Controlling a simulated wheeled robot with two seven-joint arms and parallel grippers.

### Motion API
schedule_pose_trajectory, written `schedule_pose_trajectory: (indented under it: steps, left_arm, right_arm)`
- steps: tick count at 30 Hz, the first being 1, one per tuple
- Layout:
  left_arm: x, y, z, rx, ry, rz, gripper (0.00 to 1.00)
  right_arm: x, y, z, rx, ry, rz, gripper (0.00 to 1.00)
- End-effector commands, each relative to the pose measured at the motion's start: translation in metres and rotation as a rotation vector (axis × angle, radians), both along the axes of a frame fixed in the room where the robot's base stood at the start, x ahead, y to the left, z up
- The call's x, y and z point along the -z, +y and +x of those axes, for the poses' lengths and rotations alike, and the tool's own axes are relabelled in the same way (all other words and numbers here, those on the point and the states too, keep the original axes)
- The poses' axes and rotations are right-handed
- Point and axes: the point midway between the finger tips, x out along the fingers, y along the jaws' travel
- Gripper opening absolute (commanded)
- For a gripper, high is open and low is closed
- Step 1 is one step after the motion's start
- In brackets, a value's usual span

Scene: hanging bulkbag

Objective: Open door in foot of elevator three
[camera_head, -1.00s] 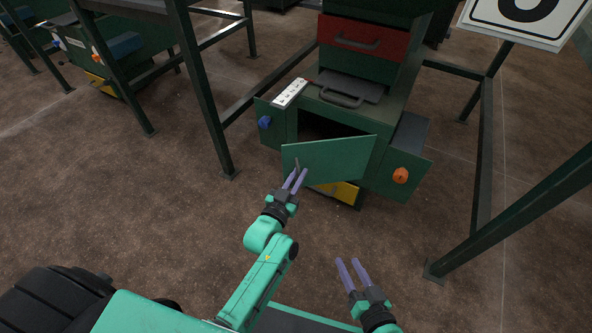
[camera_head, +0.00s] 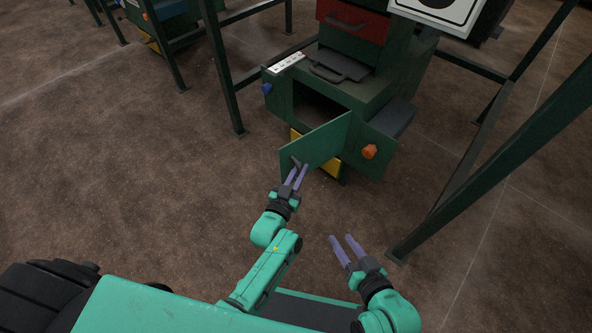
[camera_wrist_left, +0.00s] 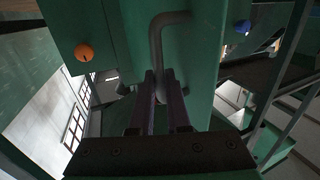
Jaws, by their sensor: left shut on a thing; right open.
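The green door (camera_head: 322,143) in the foot of the elevator (camera_head: 362,88) stands swung open, hinged on its right side. The dark opening (camera_head: 316,108) shows behind it. My left gripper (camera_head: 298,176) is shut on the door's grey handle (camera_head: 294,162), near the door's free edge. In the left wrist view the bent handle (camera_wrist_left: 160,45) runs down between my two purple fingers (camera_wrist_left: 160,100). My right gripper (camera_head: 346,248) is open and empty, low and right of the door, above the floor.
An orange knob (camera_head: 369,151) is on the right of the foot, a blue knob (camera_head: 267,89) on the left. Dark green frame legs (camera_head: 222,80) stand left, and a slanting beam (camera_head: 490,135) crosses at right. The brown floor (camera_head: 130,170) at left is clear.

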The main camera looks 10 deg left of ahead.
Motion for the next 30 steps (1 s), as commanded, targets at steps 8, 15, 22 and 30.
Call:
schedule_pose_trajectory:
  steps: [8, 15, 22, 30]
  left_arm:
    - [-0.0029, -0.0041, 0.0034, -0.002, -0.006, 0.000, 0.00]
    - [-0.0033, -0.0045, 0.0035, -0.001, -0.007, 0.000, 0.00]
    - [-0.0021, -0.0035, 0.0029, -0.003, -0.005, -0.001, 0.45]
    - [-0.0021, -0.0015, -0.0044, -0.003, -0.001, 0.001, 0.45]
  right_arm:
    - [-0.0014, 0.0031, -0.0004, 0.004, 0.004, 0.011, 0.47]
    - [-0.0019, 0.0041, -0.0002, 0.008, 0.004, 0.015, 0.47]
    - [-0.0018, 0.0040, -0.0003, 0.008, 0.005, 0.015, 0.47]
    - [-0.0039, 0.0027, -0.0016, 0.002, 0.009, 0.006, 0.47]
